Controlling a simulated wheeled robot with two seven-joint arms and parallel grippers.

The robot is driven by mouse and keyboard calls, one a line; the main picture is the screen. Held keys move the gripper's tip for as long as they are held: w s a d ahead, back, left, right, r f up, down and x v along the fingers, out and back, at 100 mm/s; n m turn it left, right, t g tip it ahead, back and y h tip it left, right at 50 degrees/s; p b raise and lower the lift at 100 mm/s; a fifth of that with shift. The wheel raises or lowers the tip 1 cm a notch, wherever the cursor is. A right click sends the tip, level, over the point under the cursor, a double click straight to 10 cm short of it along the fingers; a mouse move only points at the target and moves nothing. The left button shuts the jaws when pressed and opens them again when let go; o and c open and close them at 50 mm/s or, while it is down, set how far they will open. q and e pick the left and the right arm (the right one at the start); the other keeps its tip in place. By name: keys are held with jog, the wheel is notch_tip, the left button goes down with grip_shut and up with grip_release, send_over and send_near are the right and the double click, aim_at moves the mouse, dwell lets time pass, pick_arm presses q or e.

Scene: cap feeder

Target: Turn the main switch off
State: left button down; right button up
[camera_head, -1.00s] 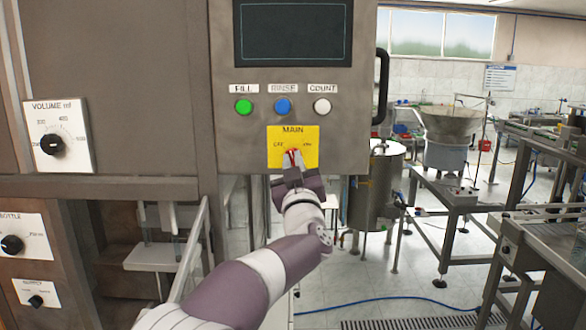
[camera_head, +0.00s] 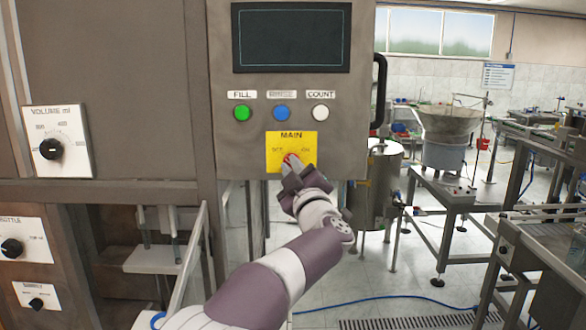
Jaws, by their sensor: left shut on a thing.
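The main switch (camera_head: 291,158) is a red knob on a yellow plate (camera_head: 276,140) marked MAIN, low on the grey control panel (camera_head: 225,130). My left gripper (camera_head: 291,165) comes up from below and is shut on the switch knob. The fingers hide most of the knob, and its tip seems turned toward the left of the plate. The exact knob angle is hard to tell. My right gripper is not in view.
Green (camera_head: 242,113), blue (camera_head: 281,112) and white (camera_head: 320,112) buttons sit above the plate, under a dark screen (camera_head: 291,38). A black handle (camera_head: 380,90) is on the panel's right edge. A steel tank (camera_head: 377,190) stands behind at right.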

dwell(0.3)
pick_arm(q)
jog(key=c, duration=1.1)
grip_release()
jog(key=shift+w, duration=0.1)
jog(key=shift+c, duration=0.2)
jog(key=b+v, duration=0.6)
jog(key=v, duration=0.6)
jog(key=shift+s, duration=0.4)
